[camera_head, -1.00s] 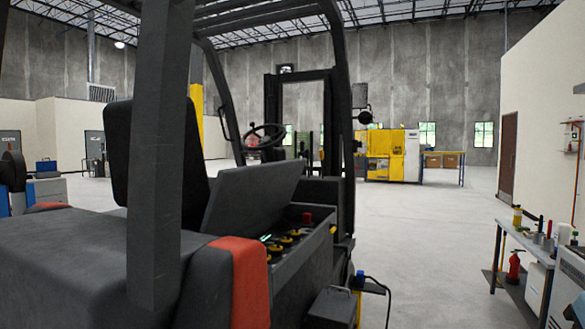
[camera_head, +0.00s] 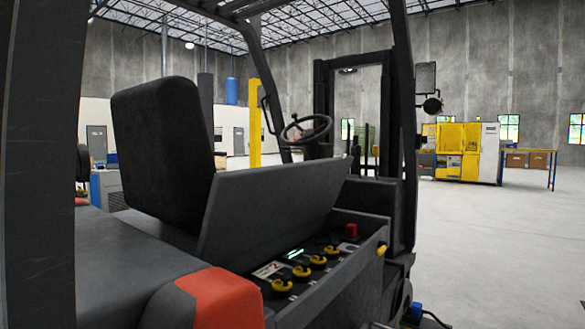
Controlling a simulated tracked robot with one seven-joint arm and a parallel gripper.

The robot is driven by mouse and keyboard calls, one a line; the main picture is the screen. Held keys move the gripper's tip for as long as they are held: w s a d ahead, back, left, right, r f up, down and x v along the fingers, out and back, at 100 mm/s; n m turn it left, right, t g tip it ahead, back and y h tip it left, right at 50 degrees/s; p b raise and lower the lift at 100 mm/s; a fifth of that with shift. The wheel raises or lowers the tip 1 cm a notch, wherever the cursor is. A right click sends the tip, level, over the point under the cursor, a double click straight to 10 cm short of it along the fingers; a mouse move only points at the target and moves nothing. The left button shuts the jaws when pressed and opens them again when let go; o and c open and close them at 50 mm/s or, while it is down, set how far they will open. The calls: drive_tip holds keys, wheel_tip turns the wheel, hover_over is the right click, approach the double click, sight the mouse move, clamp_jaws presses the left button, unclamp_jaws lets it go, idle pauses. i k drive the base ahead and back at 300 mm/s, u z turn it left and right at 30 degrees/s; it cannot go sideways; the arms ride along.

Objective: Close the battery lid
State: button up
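The battery lid (camera_head: 275,210) is a flat dark grey panel on the forklift. It stands open, tilted up and leaning back beside the black seat (camera_head: 163,150). Below its right side the battery compartment (camera_head: 335,283) is open. My gripper is not in the view.
The forklift's dark post (camera_head: 38,165) stands close on the left. An orange-red corner (camera_head: 222,297) of the body is near the front. Grey floor (camera_head: 490,250) is free on the right. A yellow machine (camera_head: 458,150) stands far behind.

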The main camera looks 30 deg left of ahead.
sight(246, 210)
drive_tip(key=u, duration=0.4)
drive_tip(key=i, duration=0.85)
drive_tip(key=u, duration=0.75)
drive_tip(key=i, duration=0.45)
drive_tip(key=u, duration=0.35)
drive_tip(key=k, duration=0.95)
drive_tip(key=u, duration=0.2)
drive_tip(key=i, duration=0.95)
drive_tip(key=z, duration=0.1)
